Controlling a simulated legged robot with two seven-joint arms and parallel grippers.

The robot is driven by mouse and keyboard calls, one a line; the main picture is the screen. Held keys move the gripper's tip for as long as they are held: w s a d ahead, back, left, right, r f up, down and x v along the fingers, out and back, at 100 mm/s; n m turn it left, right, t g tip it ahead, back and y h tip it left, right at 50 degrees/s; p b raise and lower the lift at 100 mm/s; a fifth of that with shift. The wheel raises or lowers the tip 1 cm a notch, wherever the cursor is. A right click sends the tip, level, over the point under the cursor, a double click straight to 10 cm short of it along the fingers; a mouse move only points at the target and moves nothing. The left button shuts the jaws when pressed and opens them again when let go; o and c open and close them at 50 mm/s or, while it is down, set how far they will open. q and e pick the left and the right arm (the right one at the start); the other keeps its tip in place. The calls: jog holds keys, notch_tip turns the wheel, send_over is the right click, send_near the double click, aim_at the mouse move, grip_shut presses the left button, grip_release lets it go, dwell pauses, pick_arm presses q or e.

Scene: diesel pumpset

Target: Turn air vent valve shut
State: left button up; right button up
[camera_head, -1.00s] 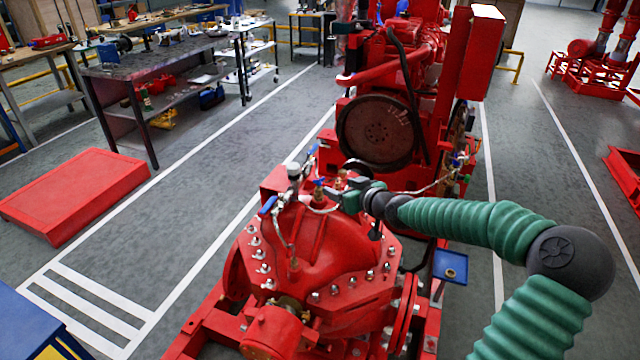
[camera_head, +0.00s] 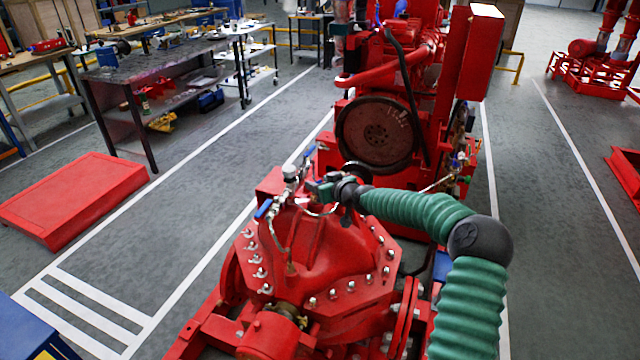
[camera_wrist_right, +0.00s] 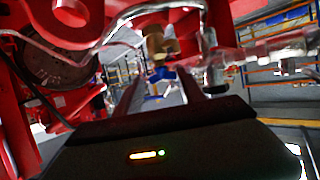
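The red pump (camera_head: 325,245) carries small vent piping on its top, with a blue lever (camera_head: 264,208) at the left and another blue lever (camera_head: 309,153) behind. My right gripper (camera_head: 312,187) is at this piping, coming in from the right. In the right wrist view, the two dark fingers of the right gripper (camera_wrist_right: 158,78) stand apart. A brass valve (camera_wrist_right: 155,42) with a blue handle (camera_wrist_right: 160,74) shows between and just beyond the fingertips. I cannot tell whether the fingers touch it. In the head view my gripper hides this valve. My left gripper is not in view.
A pressure gauge (camera_head: 290,171) and thin hoses stand close to the gripper. The red engine (camera_head: 385,100) with its round flywheel is behind. A workbench (camera_head: 160,75) and a low red platform (camera_head: 75,195) are at the left. The floor between is clear.

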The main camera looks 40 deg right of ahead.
jog(key=shift+w+a+r, duration=0.1)
jog(key=shift+a, duration=0.15)
grip_shut()
jog(key=shift+d, duration=0.1)
jog(key=shift+h, duration=0.3)
jog(key=shift+w+a+r+m+g+h+p, duration=0.1)
jog(key=shift+a+r+m+g+h+p, duration=0.1)
jog(key=shift+m+h, duration=0.3)
jog(key=shift+w+a+r+m+g+h+p, duration=0.1)
jog(key=shift+a+m+h, duration=0.1)
jog(key=shift+m+h, duration=0.3)
jog(key=m+g+h+p, duration=0.1)
jog(key=m+h+p, duration=0.1)
jog(key=p, duration=0.3)
jog(key=m+g+h+p, duration=0.2)
jog(key=p, duration=0.3)
jog(key=m+g+h+p, duration=0.2)
jog(key=p, duration=0.3)
jog(key=shift+w+a+r+m, duration=0.25)
jog(key=shift+w+a+m, duration=0.05)
jog(key=shift+m, duration=0.1)
jog(key=shift+f+m+g+h+p, duration=0.4)
jog(key=shift+m+g+p, duration=0.2)
jog(key=shift+g+p, duration=0.15)
